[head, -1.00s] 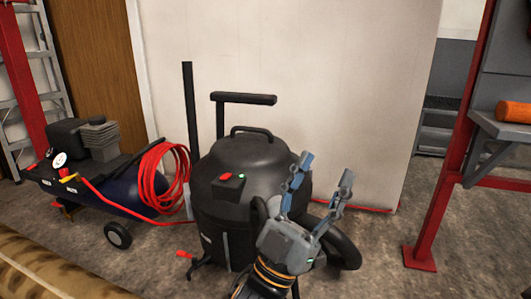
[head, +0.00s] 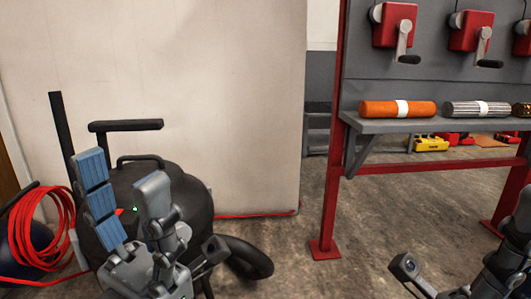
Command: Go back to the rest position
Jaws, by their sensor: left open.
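My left gripper (head: 122,172) is in the lower left of the head view, with its two fingers pointing up and spread apart. It is open, with nothing between the fingers. It stands in front of a black vacuum drum (head: 192,205) and hides much of it; I cannot tell the gap between them. Part of my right gripper (head: 512,242) shows at the lower right edge. Its fingertips are cut off or unclear, so its opening cannot be read.
A coiled red hose (head: 40,228) hangs at the left. A red-framed rack with a grey shelf (head: 385,125) stands at the right, holding an orange roll (head: 397,108) and a grey striped roll (head: 476,108). Red winders (head: 394,25) hang above. Bare floor (head: 300,275) lies between vacuum and rack.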

